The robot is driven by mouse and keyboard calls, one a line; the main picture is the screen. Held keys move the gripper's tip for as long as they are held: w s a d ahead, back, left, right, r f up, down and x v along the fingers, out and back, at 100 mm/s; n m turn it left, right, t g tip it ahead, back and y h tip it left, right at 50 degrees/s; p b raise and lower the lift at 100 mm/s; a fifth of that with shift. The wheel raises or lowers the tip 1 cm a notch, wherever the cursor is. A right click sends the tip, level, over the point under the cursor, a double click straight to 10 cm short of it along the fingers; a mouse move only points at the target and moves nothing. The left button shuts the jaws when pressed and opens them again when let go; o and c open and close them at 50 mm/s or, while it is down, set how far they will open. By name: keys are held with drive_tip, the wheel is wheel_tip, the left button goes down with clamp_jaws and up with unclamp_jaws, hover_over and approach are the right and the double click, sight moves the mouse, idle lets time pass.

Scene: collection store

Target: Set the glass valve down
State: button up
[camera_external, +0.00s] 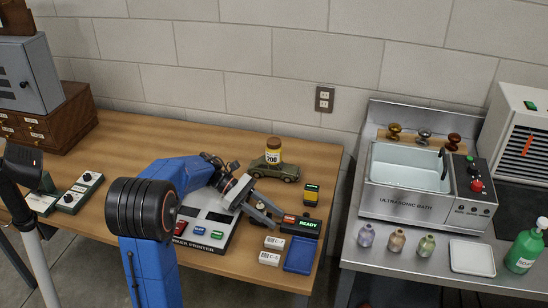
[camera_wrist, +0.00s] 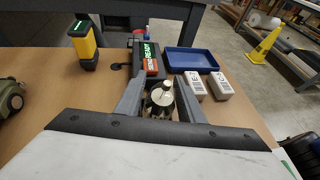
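My gripper (camera_wrist: 161,92) has a small rounded piece with a pale, shiny top between its fingers; I take it to be the glass valve (camera_wrist: 162,96). The fingers appear closed on its sides. In the external view my gripper (camera_external: 266,214) is low over the right part of the wooden bench, beside the printer; the valve cannot be made out there. A shallow blue tray (camera_external: 299,255) lies empty at the bench's front right corner. It also shows in the wrist view (camera_wrist: 190,59), beyond and right of the fingers.
Two white labelled boxes (camera_external: 271,250) lie left of the tray. A black unit with SEND and READY labels (camera_external: 301,225) and a yellow-black device (camera_external: 311,194) stand behind. The printer (camera_external: 208,236) is left. A steel bath (camera_external: 420,205) stands right.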

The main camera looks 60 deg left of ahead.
drive_tip(key=v, duration=0.7)
drive_tip(key=shift+s+a+r, duration=0.15)
drive_tip(key=shift+s+a, duration=0.05)
drive_tip(key=shift+a, duration=0.05)
